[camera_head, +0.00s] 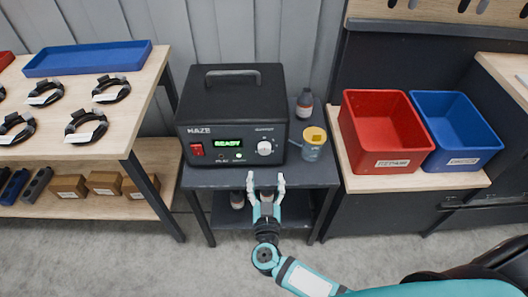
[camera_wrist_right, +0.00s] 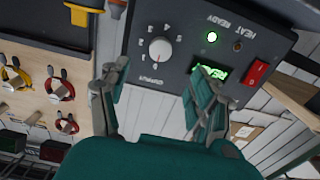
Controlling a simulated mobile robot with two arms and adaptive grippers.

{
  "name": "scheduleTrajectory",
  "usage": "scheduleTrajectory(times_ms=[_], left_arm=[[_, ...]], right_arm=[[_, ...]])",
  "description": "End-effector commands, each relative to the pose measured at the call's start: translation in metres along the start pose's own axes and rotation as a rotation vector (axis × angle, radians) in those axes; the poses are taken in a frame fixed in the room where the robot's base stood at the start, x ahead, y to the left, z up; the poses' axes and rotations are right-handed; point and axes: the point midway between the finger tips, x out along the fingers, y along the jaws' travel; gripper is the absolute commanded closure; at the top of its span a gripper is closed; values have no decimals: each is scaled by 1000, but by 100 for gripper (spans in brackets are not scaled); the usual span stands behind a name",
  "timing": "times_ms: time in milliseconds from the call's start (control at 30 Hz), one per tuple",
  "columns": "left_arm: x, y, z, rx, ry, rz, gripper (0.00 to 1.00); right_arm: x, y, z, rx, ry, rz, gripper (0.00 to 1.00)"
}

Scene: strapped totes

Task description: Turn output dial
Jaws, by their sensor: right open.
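The output dial is a round pale knob (camera_head: 265,148) on the right of the front panel of a black box-shaped unit (camera_head: 232,100) labelled "HAZE". In the right wrist view the dial (camera_wrist_right: 160,49) shows numbers around it, and the picture is turned over. The unit's green display (camera_head: 233,144) reads "READY". My right gripper (camera_head: 266,182) is open and empty, in front of and below the dial, its fingers apart. In the right wrist view its fingertips (camera_wrist_right: 158,80) lie either side of the dial's line, not touching it. My left gripper is not in view.
A red switch (camera_head: 197,149) is at the panel's left. A small bottle (camera_head: 304,105) and a cup (camera_head: 313,144) stand right of the unit on the dark table. Red (camera_head: 386,165) and blue (camera_head: 460,160) bins are farther right. A bench with black strap loops (camera_head: 86,126) is left.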

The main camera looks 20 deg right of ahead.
Motion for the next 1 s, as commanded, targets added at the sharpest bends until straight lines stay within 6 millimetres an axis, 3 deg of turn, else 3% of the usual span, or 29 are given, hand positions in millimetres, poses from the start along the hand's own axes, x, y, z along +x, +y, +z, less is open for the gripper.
scheduleTrajectory(times_ms=[300, 500, 933, 1000], left_arm=[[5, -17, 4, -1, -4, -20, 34], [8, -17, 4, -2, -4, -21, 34], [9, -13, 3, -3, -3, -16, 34], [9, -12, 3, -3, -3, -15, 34]], right_arm=[[70, 0, 0, -2, 3, -1, 37], [98, 0, 1, -1, 0, -1, 37], [108, 0, 1, 0, -1, -1, 37], [108, 0, 1, 0, -1, -1, 45]])
